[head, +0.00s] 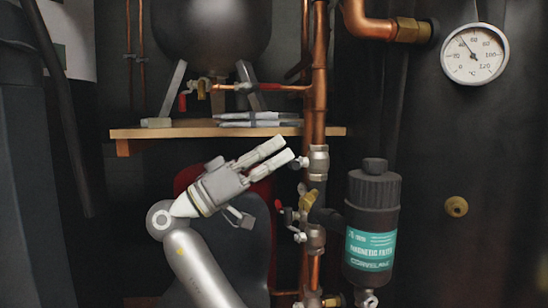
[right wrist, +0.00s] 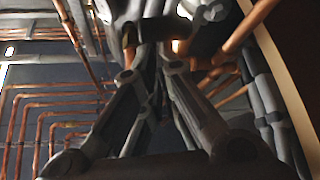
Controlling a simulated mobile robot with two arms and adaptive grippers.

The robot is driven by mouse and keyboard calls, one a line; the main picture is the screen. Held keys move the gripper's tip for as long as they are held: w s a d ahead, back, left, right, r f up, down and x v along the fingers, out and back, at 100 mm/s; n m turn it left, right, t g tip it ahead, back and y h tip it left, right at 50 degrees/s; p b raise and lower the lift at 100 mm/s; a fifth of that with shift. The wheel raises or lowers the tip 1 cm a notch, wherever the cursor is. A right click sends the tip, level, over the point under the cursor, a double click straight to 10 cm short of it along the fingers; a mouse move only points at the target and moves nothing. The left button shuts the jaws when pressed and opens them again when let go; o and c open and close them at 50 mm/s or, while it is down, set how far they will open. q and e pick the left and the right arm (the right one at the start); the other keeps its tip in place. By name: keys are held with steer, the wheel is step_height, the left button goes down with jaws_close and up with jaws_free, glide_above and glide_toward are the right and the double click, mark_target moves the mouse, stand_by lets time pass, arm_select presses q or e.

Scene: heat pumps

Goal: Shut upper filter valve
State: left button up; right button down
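The magnetic filter (head: 372,215) is a dark canister with a teal label, to the right of the vertical copper pipe. The upper filter valve (head: 318,162) is a grey metal body on that pipe, with a small pale handle end (head: 300,162) on its left. My right gripper (head: 287,148) is open, its two pale fingers pointing up and right, tips just left of the upper valve. I cannot tell whether they touch it. In the right wrist view the fingers (right wrist: 150,70) stand apart, with blurred metal fittings beyond. My left gripper is not in view.
A lower valve (head: 315,237) and a brass fitting (head: 308,200) sit below on the same pipe. A wooden shelf (head: 180,130) with a dark tank (head: 210,30) is above my right arm. A temperature gauge (head: 474,54) is at upper right.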

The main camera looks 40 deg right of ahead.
steer(key=shift+s+f, duration=0.15)
steer(key=shift+f, duration=0.2)
stand_by(0.4)
steer(key=v, duration=1.2)
steer(key=shift+a+r, duration=0.1)
steer(key=shift+r, duration=0.05)
